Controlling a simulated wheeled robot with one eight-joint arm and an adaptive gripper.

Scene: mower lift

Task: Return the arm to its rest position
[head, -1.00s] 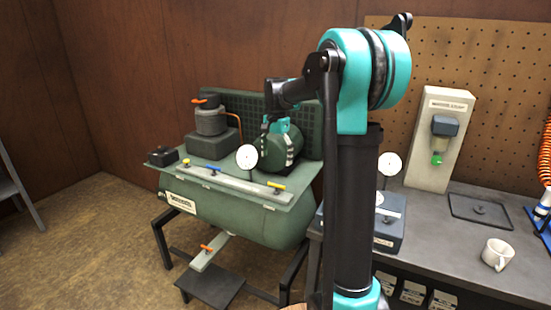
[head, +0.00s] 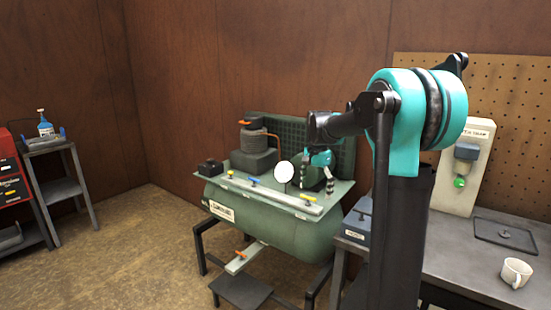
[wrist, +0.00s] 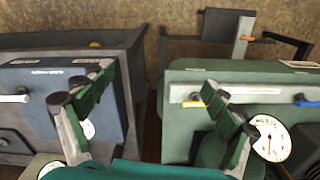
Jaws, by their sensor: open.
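My arm rises at the right of the head view, its teal shoulder joint high and a dark link reaching left. My gripper (head: 317,180) hangs at that link's end, fingers pointing down in front of the green machine (head: 265,226). In the wrist view my gripper (wrist: 155,100) has its two green-and-grey fingers spread wide, with nothing between them. Below the fingers show the blue-grey box (wrist: 125,115) on the left and the green machine on the right, with a gap between. Whether a finger touches anything is unclear.
A round white gauge (head: 284,172) stands on the machine near my gripper. The workbench (head: 450,262) at right holds a white mug (head: 516,272), a flat dark tray (head: 505,236) and an upright panel with a green knob (head: 460,182). A grey cart (head: 58,185) stands far left; floor between is clear.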

